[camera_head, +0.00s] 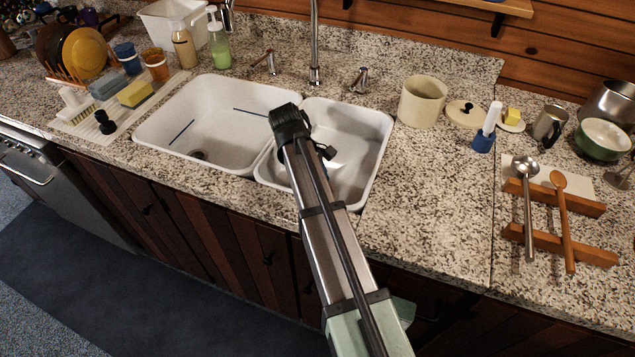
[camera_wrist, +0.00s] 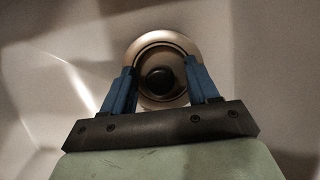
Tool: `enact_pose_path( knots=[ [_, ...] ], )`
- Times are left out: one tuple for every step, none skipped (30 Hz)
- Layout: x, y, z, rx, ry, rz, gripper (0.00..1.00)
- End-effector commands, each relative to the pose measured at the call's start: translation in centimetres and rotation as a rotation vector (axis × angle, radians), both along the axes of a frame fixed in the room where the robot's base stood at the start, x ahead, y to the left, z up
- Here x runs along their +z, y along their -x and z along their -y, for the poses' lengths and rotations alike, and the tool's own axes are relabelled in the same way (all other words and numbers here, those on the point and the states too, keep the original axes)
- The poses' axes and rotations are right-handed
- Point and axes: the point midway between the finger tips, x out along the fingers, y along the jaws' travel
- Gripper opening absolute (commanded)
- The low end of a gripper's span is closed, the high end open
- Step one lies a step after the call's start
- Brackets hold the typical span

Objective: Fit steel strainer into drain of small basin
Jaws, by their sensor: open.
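The small basin (camera_head: 366,155) is the white right-hand bowl of the sink, and my arm reaches down into it. In the wrist view, a pale metal drain ring (camera_wrist: 162,37) lies on the white basin floor. Inside it sits what looks like the steel strainer (camera_wrist: 159,80), round with a dark knob-like centre. I cannot tell whether it is fully seated. My gripper (camera_wrist: 163,72) is open, its two blue fingers on either side of the dark centre. Contact with the strainer cannot be made out. In the head view, my arm hides the drain and the fingers.
The larger basin (camera_head: 215,115) is to the left, beyond a low divider. The faucet (camera_head: 315,50) rises behind the sink. A cream pot (camera_head: 422,100) and blue-based brush (camera_head: 484,140) stand to the right. A ladle (camera_head: 528,210) and wooden spoon (camera_head: 565,220) rest farther right.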

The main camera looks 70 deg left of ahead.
Motion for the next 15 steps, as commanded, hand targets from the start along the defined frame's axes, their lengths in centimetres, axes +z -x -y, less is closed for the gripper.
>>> enact_pose_path(
  knots=[
    [0.4, 0.1, -0.2, 0.0, -0.001, 0.0, 0.59],
    [0.6, 0.2, -0.3, 0.0, -0.001, 0.0, 0.59],
    [1.1, 0.3, -0.4, 0.0, -0.001, 0.0, 0.59],
    [1.5, 0.4, -0.5, 0.0, -0.001, 0.0, 0.59],
    [1.9, 0.5, -0.7, 0.0, -0.001, 0.0, 0.59],
    [2.6, 0.7, -0.9, 0.001, -0.002, 0.001, 0.59],
    [3.1, 0.9, -1.1, 0.001, -0.002, 0.001, 0.59],
    [3.7, 1.0, -1.2, 0.001, -0.002, 0.001, 0.59],
    [4.4, 1.2, -1.4, 0.001, -0.002, 0.001, 0.59],
    [5.0, 1.4, -1.6, 0.001, -0.002, 0.001, 0.59],
    [5.6, 1.5, -1.8, 0.001, -0.003, 0.0, 0.59],
    [6.3, 1.8, -2.0, 0.001, -0.002, 0.001, 0.59],
    [6.9, 1.9, -2.1, 0.001, -0.002, 0.001, 0.59],
    [7.4, 2.1, -2.3, 0.001, -0.002, 0.001, 0.59],
    [8.1, 2.3, -2.5, 0.001, -0.002, 0.001, 0.59]
  ],
)
